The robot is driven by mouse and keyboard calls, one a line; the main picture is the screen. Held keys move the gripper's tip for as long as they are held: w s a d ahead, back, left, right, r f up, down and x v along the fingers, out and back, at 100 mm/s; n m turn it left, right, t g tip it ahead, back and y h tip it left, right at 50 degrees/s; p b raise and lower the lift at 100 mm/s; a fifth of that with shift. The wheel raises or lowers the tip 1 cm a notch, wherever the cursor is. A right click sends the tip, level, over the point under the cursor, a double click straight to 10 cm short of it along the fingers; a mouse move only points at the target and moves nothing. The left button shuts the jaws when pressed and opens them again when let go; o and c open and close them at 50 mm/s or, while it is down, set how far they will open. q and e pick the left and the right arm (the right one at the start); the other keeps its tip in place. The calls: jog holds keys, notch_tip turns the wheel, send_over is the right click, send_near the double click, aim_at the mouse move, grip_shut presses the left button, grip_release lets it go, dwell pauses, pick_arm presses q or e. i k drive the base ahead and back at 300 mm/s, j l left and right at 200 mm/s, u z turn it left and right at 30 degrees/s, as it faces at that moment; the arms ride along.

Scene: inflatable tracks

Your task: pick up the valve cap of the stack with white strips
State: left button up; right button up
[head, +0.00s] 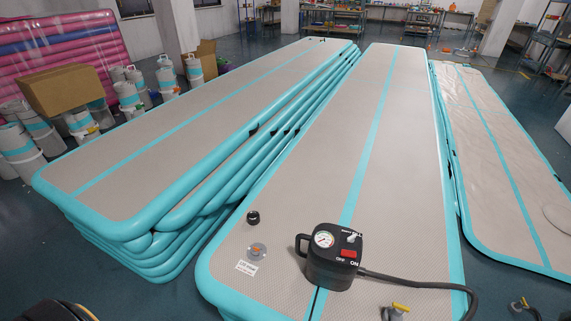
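A small black round cap (253,217) lies on the grey top of the middle track (300,185), near its front left edge. A round valve (257,251) with an orange centre is just in front of the cap, apart from it. A white printed label (246,267) is in front of the valve. The strips that I can make out along the tracks are teal; I cannot make out a white-striped stack.
A black pump (334,257) with a gauge stands right of the valve, its hose (420,284) running right. A fitting with a yellow handle (397,310) is at the front edge. A layered stack (150,180) stands left, a flatter track (510,150) lies right.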

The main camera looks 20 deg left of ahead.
aim_at(253, 219)
jog(key=u, duration=1.05)
